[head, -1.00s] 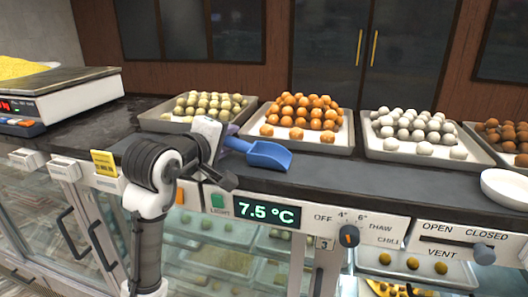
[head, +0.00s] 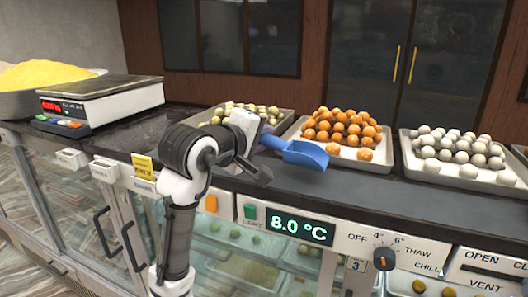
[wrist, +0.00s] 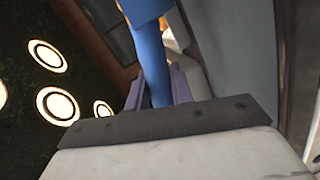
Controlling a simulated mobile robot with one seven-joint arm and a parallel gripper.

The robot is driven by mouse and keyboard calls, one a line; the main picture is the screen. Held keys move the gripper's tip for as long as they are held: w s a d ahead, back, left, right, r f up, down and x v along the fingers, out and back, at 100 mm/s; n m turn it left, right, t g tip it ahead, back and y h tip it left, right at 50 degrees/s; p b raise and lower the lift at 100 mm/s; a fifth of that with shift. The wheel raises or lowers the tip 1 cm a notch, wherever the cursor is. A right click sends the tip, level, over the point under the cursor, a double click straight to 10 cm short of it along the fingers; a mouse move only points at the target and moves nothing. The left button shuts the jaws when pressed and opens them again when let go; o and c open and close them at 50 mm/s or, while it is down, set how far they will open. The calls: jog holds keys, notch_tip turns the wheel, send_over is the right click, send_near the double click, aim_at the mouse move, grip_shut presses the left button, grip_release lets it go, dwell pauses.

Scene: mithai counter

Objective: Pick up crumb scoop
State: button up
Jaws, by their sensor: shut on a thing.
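The crumb scoop (head: 304,153) is blue, with its open pan pointing right, in front of the tray of orange sweets. My gripper (head: 264,135) is shut on its handle, at the scoop's left end. In the wrist view the blue handle (wrist: 153,68) runs up between the two purple fingers of my gripper (wrist: 157,90), and part of the pan shows at the top edge. The scoop appears to be held above the counter, but the exact gap is hard to tell.
Trays of pale sweets (head: 214,122), orange sweets (head: 382,157) and white sweets (head: 408,160) stand along the back of the counter (head: 365,186). A weighing scale (head: 110,102) stands at left beside a bowl of yellow crumbs (head: 45,76). The counter's front strip is clear.

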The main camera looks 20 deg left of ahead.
notch_tip(320, 180, up, 17)
jog(key=b, duration=0.2)
jog(key=shift+f, duration=0.15)
dwell(1.0)
